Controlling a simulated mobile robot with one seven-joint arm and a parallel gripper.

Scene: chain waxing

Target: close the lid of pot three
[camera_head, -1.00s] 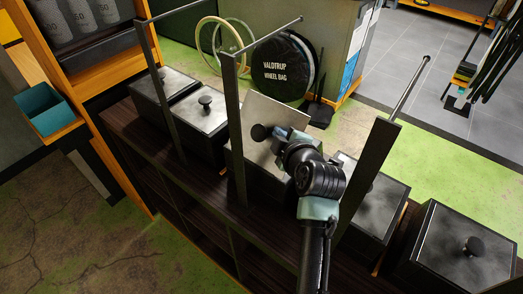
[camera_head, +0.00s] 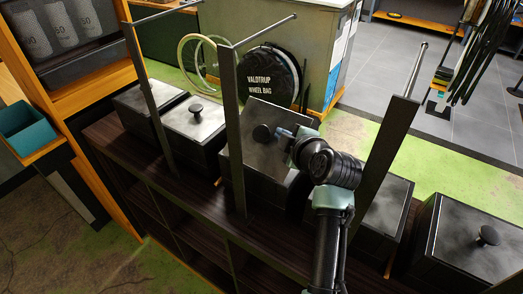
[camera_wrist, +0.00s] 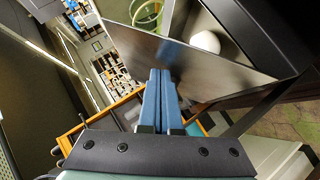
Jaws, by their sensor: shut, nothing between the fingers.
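Pot three (camera_head: 238,186) is the dark square pot in the middle of the row. Its grey metal lid (camera_head: 285,118) is partly raised and tilted, with a round black knob (camera_head: 262,133). My gripper (camera_head: 287,133) is just right of the knob, at the lid's face. In the wrist view, its blue fingers (camera_wrist: 162,74) are shut together with nothing between them, and their tips are at or very near the lid plate (camera_wrist: 215,72). I cannot tell whether they touch. A pale round thing (camera_wrist: 205,42) shows beyond the lid, against a dark box.
Lidded pots (camera_head: 197,117) stand to the left, and others (camera_head: 478,240) to the right, on a dark shelf (camera_head: 205,200). Upright posts (camera_head: 233,130) with rods rise between the pots. A wheel bag (camera_head: 270,78) stands behind. A teal bin (camera_head: 30,127) is at the left.

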